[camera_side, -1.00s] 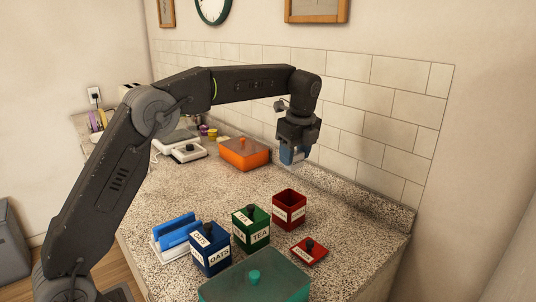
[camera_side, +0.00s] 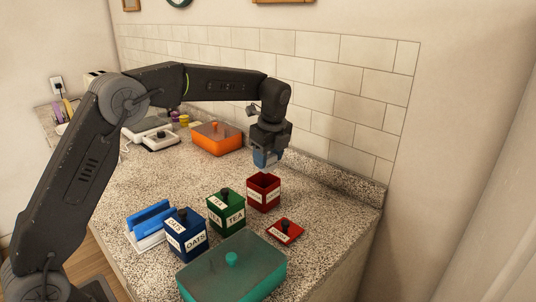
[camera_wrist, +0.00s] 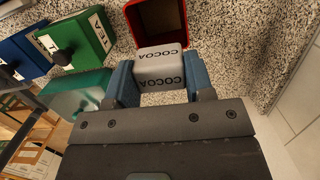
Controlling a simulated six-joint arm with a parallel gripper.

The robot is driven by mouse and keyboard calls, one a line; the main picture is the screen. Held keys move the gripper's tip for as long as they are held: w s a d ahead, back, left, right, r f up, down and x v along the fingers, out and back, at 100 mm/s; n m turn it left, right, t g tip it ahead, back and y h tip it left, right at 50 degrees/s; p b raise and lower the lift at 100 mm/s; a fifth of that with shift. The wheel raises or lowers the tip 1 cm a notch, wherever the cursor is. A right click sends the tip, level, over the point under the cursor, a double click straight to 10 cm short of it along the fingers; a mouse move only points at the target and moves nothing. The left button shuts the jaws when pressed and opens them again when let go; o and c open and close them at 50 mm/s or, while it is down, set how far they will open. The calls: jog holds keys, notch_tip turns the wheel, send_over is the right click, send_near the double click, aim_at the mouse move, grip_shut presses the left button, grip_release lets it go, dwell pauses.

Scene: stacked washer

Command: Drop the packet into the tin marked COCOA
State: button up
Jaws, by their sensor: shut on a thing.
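My gripper (camera_side: 267,160) is shut on a pale packet (camera_wrist: 160,68) marked COCOA, gripped between its blue fingers in the wrist view. In the side view the fingers largely hide the packet. The open red tin (camera_side: 263,194) stands on the counter just below the gripper, with a white label on its front. In the wrist view the tin's open mouth (camera_wrist: 155,20) shows just beyond the packet, which overlaps its near edge. The gripper and packet appear above the rim. The red lid (camera_side: 285,231) with a black knob lies on the counter beside the tin.
A green TEA tin (camera_side: 226,213) and a blue OATS tin (camera_side: 186,236), both lidded, stand left of the red tin. A teal box (camera_side: 232,275) is in front. An orange box (camera_side: 217,139) is behind, near the tiled wall. A blue-and-white holder (camera_side: 149,226) is at left.

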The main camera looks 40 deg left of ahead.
jog(key=o, duration=1)
jog(key=shift+r, duration=0.1)
jog(key=shift+d+r, duration=0.35)
jog(key=shift+r, duration=1.9)
jog(key=shift+d+r, duration=0.35)
jog(key=shift+r, duration=1.9)
jog(key=shift+d+r, duration=0.35)
jog(key=shift+r, duration=1.9)
jog(key=shift+s, duration=0.1)
jog(key=s+d+r+n+t+h, duration=0.1)
jog(key=s+r+n+t, duration=0.15)
jog(key=s+n, duration=1.15)
jog(key=s+f+n+t, duration=0.1)
jog(key=s+f, duration=0.2)
jog(key=s, duration=0.3)
jog(key=s+d+f+n+t, duration=0.1)
jog(key=s+f+n, duration=0.1)
jog(key=s+f, duration=0.2)
jog(key=s+f+n+t, duration=0.1)
jog(key=s+f, duration=0.3)
jog(key=s, duration=0.4)
jog(key=shift+d+f+h, duration=0.15)
jog(key=shift+f+h, duration=0.05)
jog(key=shift+h, duration=0.2)
